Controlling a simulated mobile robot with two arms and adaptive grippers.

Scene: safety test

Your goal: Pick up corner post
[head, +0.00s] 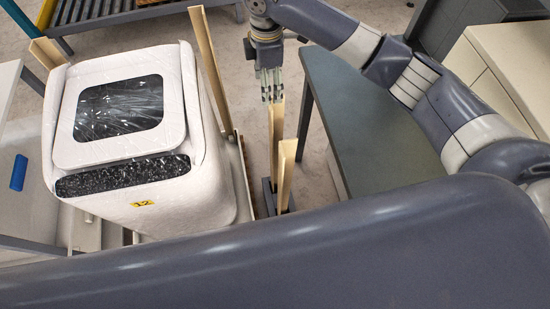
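Two pale wooden corner posts stand close together at the middle of the head view. The farther post (275,140) rises right below my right gripper (272,100). The nearer post (286,167) is beside it, and both lower ends are at a dark holder (268,198) on the floor. My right gripper points down with its fingertips at the top of the farther post. Whether the fingers are closed on it cannot be made out. My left gripper is not in view.
A white wrapped appliance (165,195) stands left of the posts. Other upright posts stand at its back right corner (205,60) and back left corner (47,52). A grey-green table (365,130) is close on the right. A white cabinet (495,60) is at the far right.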

